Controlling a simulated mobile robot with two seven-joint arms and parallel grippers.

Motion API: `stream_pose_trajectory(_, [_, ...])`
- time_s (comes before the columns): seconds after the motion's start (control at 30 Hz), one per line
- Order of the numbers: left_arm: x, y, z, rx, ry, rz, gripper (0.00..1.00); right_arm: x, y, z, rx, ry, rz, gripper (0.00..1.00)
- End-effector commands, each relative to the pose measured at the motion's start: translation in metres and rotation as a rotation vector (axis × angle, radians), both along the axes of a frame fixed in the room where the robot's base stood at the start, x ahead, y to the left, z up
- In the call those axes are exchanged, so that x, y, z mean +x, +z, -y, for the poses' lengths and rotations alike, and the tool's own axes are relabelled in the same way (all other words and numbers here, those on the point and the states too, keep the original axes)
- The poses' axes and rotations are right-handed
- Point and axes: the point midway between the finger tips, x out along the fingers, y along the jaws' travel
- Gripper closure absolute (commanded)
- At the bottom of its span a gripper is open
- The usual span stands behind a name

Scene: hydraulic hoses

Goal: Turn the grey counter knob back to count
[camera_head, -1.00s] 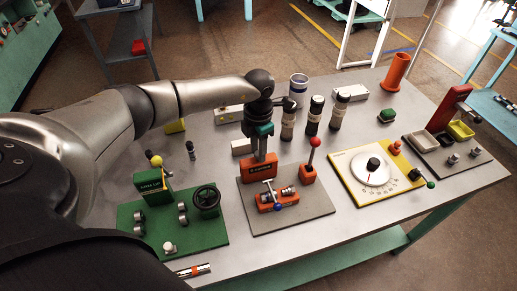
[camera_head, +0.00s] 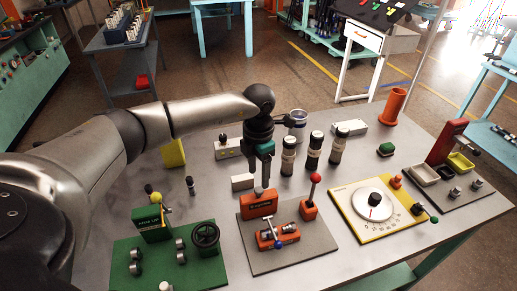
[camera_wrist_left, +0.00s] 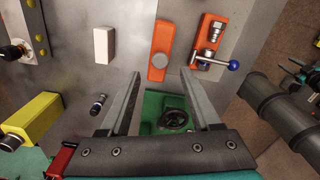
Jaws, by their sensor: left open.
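The counter is an orange block with a dark label (camera_head: 263,204) on a grey plate, left of a red-ball lever. Its grey knob (camera_head: 258,190) shows just under my left gripper (camera_head: 262,182) in the head view. In the left wrist view the round grey knob (camera_wrist_left: 158,60) sits on the orange block (camera_wrist_left: 160,38), seen from above. My left gripper (camera_wrist_left: 160,76) is open; its fingertips straddle the near end of the block in that view, with nothing between them. Whether they touch the block cannot be told. My right gripper is not in view.
A red-ball lever (camera_head: 313,190) and an orange clamp block with a blue ball (camera_head: 277,234) share the grey plate. A green station (camera_head: 165,249) with a handwheel is left. A dial board (camera_head: 353,203) is right. Bottle-like cylinders (camera_head: 313,150) stand behind.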

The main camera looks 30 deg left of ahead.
Motion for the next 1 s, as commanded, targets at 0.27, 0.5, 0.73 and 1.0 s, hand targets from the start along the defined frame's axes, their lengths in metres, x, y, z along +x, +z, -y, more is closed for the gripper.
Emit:
stream_pose_trajectory(0.27, [0.001, 0.065, 0.000, 0.000, 0.001, 0.004, 0.36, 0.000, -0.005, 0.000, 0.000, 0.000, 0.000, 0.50])
stream_pose_trajectory(0.5, [0.001, 0.094, 0.000, 0.000, 0.002, 0.002, 0.36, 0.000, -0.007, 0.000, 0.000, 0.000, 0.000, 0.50])
stream_pose_trajectory(0.73, [0.000, 0.098, -0.001, 0.001, 0.002, 0.000, 0.36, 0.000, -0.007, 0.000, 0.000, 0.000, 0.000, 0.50])
stream_pose_trajectory(1.0, [0.000, 0.097, -0.001, 0.001, 0.002, 0.000, 0.36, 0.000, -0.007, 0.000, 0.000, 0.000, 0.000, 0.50])
